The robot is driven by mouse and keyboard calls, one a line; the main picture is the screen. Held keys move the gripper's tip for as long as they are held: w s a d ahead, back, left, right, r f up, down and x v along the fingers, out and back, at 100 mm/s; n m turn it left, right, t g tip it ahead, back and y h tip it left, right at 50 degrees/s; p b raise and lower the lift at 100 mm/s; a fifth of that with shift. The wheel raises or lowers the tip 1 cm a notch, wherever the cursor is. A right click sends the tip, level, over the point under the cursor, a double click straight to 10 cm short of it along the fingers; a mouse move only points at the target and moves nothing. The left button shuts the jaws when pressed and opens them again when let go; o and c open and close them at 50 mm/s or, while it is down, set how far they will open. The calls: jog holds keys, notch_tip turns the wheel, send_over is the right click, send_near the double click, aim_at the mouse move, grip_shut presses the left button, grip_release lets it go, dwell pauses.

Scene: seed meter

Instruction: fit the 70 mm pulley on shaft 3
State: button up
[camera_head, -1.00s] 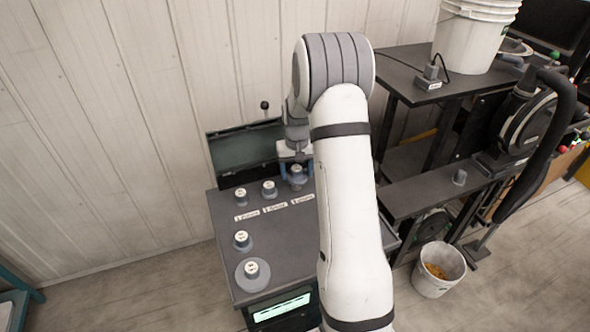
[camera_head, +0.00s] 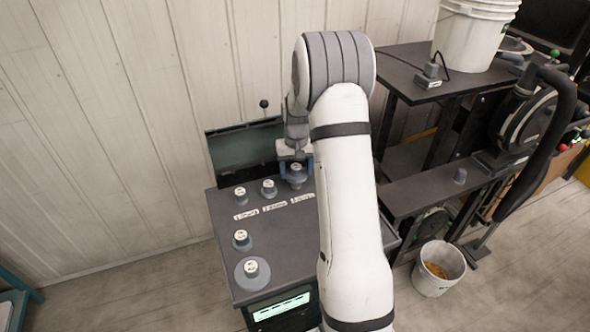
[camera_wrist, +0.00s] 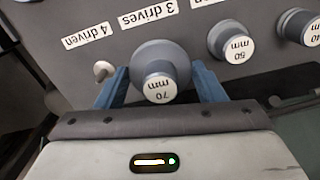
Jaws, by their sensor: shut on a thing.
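The grey 70 mm pulley (camera_wrist: 152,58), with a white "70 mm" cap, is between the blue fingers of my gripper (camera_wrist: 158,90), which is shut on it. In the head view the pulley (camera_head: 296,181) is upright at the back of the grey bench top, behind the third label, with my gripper (camera_head: 295,168) around it. In the wrist view it is beside the "3 drives" label (camera_wrist: 150,13). Shaft 3 itself is hidden, so I cannot tell whether the pulley is fully down on it. A bare shaft stub (camera_wrist: 103,70) shows near the "4 driven" label (camera_wrist: 88,36).
A 50 mm pulley (camera_wrist: 228,38) and a 40 mm pulley (camera_wrist: 302,28) stand in the same row. Two more pulleys (camera_head: 242,240) (camera_head: 254,277) stand nearer the front. An open lid (camera_head: 240,153) rises behind. A dark table (camera_head: 410,75) stands to the right.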

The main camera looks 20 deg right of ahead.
aim_at(296, 177)
jog(key=shift+f+b, duration=1.35)
jog(key=shift+f, duration=0.5)
dwell(0.8)
jog(key=o, duration=1.1)
jog(key=shift+r+b, duration=0.5)
jog(key=shift+r, duration=3.4)
jog(key=shift+a+r, duration=0.1)
jog(key=s+a+r+n+t, duration=0.1)
jog(key=s+a+r, duration=0.6)
jog(key=s+r, duration=0.4)
jog(key=s+a, duration=0.1)
jog(key=s, duration=0.5)
jog(key=s+a+t, duration=0.1)
jog(key=s+a, duration=0.1)
jog(key=s, duration=0.4)
jog(key=s+a+n+t, duration=0.1)
jog(key=s+a, duration=0.1)
jog(key=s, duration=0.4)
jog(key=shift+s, duration=0.25)
